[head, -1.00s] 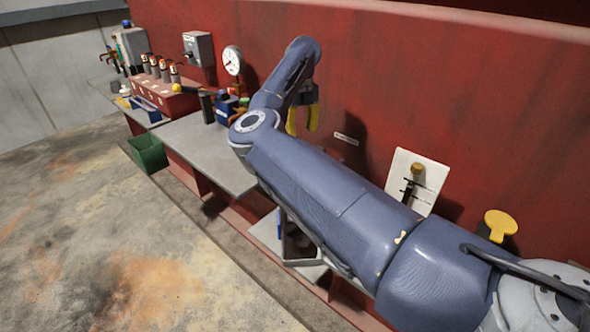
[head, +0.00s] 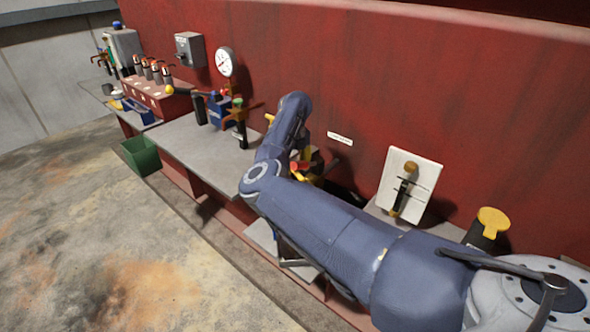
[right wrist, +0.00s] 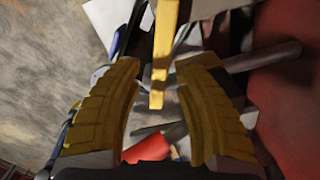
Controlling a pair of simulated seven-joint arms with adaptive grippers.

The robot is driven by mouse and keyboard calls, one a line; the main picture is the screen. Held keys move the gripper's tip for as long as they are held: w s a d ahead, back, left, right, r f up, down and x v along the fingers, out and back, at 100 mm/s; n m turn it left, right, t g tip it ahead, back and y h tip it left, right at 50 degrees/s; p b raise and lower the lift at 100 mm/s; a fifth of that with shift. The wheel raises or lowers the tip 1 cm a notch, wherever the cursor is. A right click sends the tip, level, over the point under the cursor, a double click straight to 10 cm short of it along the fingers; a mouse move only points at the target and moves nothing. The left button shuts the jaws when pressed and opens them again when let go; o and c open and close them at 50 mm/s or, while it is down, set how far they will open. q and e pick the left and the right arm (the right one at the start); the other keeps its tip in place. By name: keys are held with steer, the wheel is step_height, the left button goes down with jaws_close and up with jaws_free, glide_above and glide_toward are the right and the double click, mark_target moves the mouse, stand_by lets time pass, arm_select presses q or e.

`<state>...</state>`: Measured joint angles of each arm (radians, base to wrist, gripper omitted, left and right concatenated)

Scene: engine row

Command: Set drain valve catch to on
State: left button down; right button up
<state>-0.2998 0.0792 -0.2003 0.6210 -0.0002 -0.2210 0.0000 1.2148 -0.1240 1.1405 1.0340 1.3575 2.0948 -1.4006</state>
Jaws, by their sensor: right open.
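My right gripper (right wrist: 158,95) is open in the right wrist view, its two yellow fingers spread. A narrow yellow bar (right wrist: 160,55) stands in the gap between the fingers, with space visible on both sides of it. A grey rod (right wrist: 268,57) lies beyond the right finger. I cannot tell for certain which part is the drain valve catch, nor its setting. In the head view my right gripper (head: 304,160) is low by the red wall, beneath a small white label plate (head: 340,138), and mostly hidden by my arm. My left gripper is not in view.
A white panel with a knobbed lever (head: 409,167) and a yellow-topped black post (head: 493,220) stand right of my arm. The grey bench (head: 205,150) is largely bare. A gauge (head: 225,63), several levers and a green bin (head: 140,155) are at left.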

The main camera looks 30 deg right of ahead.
steer(key=shift+f, duration=0.5)
steer(key=shift+c, duration=0.4)
jaws_close()
